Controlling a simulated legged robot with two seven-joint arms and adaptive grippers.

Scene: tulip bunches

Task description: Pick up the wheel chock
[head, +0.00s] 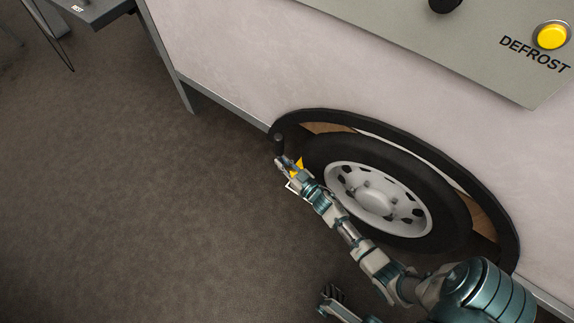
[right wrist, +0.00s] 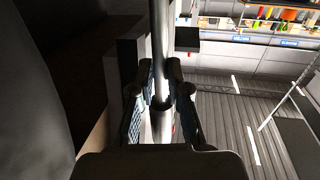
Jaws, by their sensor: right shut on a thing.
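The wheel chock (head: 298,165) shows in the head view as a small yellow wedge shape at the left side of the tyre, partly hidden by my right gripper (head: 286,163). My right arm reaches up from the lower right to it. In the right wrist view, my right gripper (right wrist: 160,100) is shut on a slim grey upright bar (right wrist: 159,45) between its fingers; it appears to be part of the chock. Whether the chock touches the floor is hard to tell. My left gripper (head: 333,293) is low in the head view, away from the chock; its opening is unclear.
A wheel (head: 376,198) sits in a black-rimmed arch in a pale panel (head: 240,60). Above is a grey console with a yellow DEFROST button (head: 551,36). A grey table (head: 100,14) stands at upper left. The brown floor (head: 130,200) is clear at left.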

